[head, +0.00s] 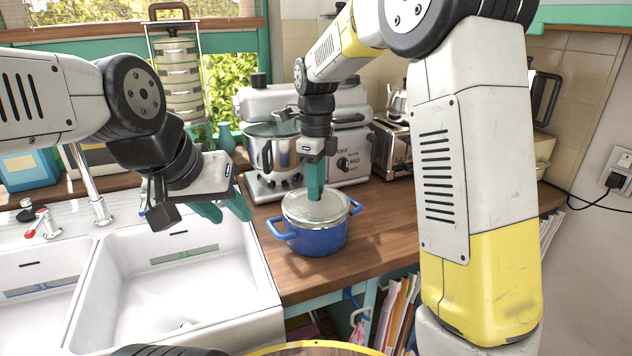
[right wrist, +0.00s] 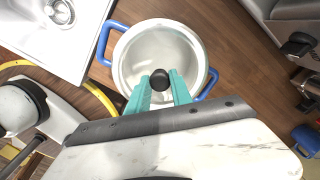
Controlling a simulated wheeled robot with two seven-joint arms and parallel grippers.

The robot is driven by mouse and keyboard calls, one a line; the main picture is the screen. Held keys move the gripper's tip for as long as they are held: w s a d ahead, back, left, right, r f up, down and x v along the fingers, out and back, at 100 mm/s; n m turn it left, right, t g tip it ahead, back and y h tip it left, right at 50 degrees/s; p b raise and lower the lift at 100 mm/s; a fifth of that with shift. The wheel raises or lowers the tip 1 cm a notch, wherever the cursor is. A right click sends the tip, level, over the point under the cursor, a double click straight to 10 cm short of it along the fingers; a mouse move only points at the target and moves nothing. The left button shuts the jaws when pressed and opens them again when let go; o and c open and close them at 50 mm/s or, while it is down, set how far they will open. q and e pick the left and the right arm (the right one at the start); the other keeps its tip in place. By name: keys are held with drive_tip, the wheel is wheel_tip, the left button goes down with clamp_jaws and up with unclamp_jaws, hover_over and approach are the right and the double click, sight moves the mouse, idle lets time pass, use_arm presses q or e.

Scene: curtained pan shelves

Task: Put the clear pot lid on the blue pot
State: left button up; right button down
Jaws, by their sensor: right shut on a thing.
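The blue pot (head: 318,241) stands on the wooden counter to the right of the sink, with a blue handle on each side. The clear pot lid (head: 298,208) is over the pot's mouth, roughly level and centred. I cannot tell whether its edge rests on the rim or is slightly above it. My right gripper (head: 314,196) points down at the lid. In the right wrist view, its teal fingers (right wrist: 160,88) are on either side of the lid's black knob (right wrist: 160,78), shut on it. My left gripper (head: 224,210) is over the sink's edge, empty, its teal fingers apart.
The white double sink (head: 170,290) lies left of the pot. A stand mixer (head: 270,140) with a steel bowl and a toaster (head: 392,145) stand behind the pot. The wooden counter (head: 400,225) is clear to the pot's right.

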drive_tip(key=shift+f, duration=0.65)
drive_tip(key=c, duration=1.1)
unclamp_jaws()
drive_tip(key=shift+o, duration=0.2)
wheel_tip(320, 180, up, 8)
drive_tip(key=shift+f, duration=0.15)
